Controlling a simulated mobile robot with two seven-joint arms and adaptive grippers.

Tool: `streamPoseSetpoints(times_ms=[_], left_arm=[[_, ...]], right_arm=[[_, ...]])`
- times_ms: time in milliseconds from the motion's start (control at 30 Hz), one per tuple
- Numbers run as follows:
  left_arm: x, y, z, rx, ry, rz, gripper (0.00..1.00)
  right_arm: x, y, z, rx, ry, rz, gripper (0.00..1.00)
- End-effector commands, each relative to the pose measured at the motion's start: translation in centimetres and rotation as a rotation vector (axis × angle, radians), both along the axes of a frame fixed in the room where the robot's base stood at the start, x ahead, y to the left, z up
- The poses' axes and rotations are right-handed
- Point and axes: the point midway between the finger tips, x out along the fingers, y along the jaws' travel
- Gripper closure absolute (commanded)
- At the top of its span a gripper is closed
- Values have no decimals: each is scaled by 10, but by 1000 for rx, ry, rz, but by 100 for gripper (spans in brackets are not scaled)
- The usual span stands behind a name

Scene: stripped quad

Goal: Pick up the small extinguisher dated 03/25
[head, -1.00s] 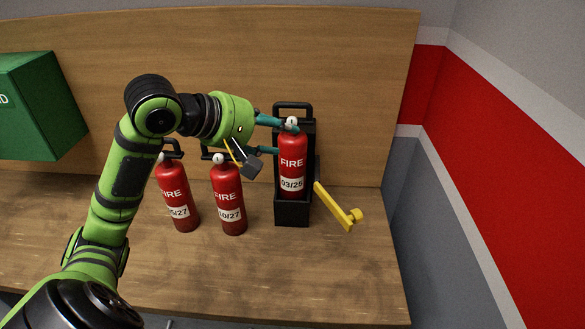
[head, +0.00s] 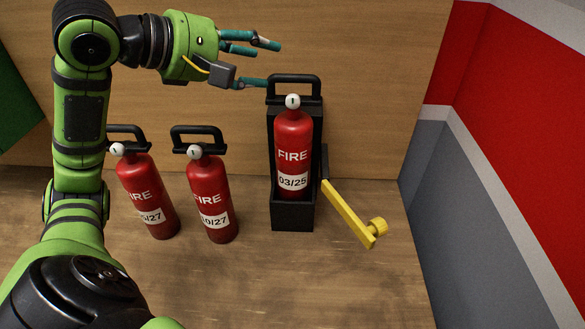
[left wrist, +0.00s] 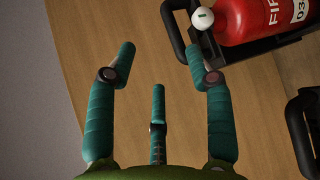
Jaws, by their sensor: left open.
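The red extinguisher dated 03/25 (head: 293,155) stands upright in a black bracket (head: 293,218) on the wooden bench, with a yellow lever (head: 347,212) swung out to the lower right. My left gripper (head: 268,63) is open and empty, up and to the left of the extinguisher's top and apart from it. In the left wrist view my open teal fingers (left wrist: 158,65) have nothing between them. There the extinguisher (left wrist: 255,18) lies at the upper right, partly cut off, with its white gauge (left wrist: 204,18) toward the fingers. My right gripper is not in view.
Two other red extinguishers, a left one (head: 147,195) and a middle one (head: 209,198), stand left of the bracket, with dates ending in /27. A wooden panel (head: 370,100) rises behind. The bench front (head: 270,285) is clear. A red and grey wall (head: 500,110) is at right.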

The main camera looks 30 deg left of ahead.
Motion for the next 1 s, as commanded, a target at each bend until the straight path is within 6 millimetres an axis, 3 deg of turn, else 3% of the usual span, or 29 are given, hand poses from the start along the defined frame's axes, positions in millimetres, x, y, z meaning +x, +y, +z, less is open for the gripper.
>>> streamPoseSetpoints(times_ms=[33,100,267,700,967,1000], left_arm=[[0,0,-13,1,-1,0,47],[0,0,-19,1,-1,0,47],[10,-4,-23,-1,2,-1,47],[60,-20,-40,-2,1,-2,47],[63,-21,-44,1,0,0,47],[63,-21,-44,1,0,0,51]], right_arm=[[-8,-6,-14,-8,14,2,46],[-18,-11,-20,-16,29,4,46],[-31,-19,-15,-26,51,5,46],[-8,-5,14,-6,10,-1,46],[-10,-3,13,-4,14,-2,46],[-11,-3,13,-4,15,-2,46]])
